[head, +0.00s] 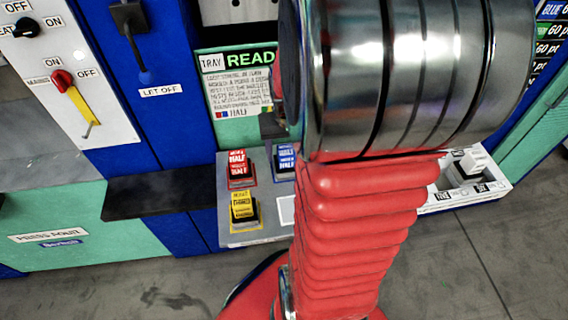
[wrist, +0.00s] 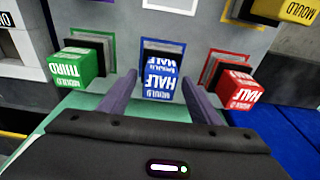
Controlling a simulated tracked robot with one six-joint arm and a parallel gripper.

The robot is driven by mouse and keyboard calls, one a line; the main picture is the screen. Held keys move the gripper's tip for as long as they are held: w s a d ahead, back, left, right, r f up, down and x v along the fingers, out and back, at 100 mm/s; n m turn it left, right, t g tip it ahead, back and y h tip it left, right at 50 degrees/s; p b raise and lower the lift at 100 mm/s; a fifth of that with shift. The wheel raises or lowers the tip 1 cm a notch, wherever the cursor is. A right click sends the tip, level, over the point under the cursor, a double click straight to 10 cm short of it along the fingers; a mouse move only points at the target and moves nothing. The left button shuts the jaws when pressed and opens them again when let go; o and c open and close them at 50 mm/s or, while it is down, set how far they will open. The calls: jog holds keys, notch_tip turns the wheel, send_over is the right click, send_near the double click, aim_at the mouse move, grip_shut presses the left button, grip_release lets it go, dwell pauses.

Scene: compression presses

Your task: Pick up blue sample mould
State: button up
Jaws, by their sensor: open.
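The blue sample mould (wrist: 163,84), marked HALF, sits in its blue-framed slot on the grey panel in the wrist view. In the head view the blue mould (head: 285,158) stands to the right of the red one, partly hidden by my arm. My gripper (wrist: 160,75) is open, with one purple finger at each side of the blue mould in the wrist view. Gaps show between the fingers and the mould. I cannot tell how deep the fingers reach around it.
The green THIRD mould (wrist: 78,68) sits to the left and the red HALF mould (wrist: 238,88) to the right, both close to the fingers. A yellow mould (head: 243,206) stands below the red one. A white tray (head: 437,208) is at the right.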

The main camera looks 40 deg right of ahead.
jog(key=shift+c, duration=0.5)
grip_shut()
dwell(0.3)
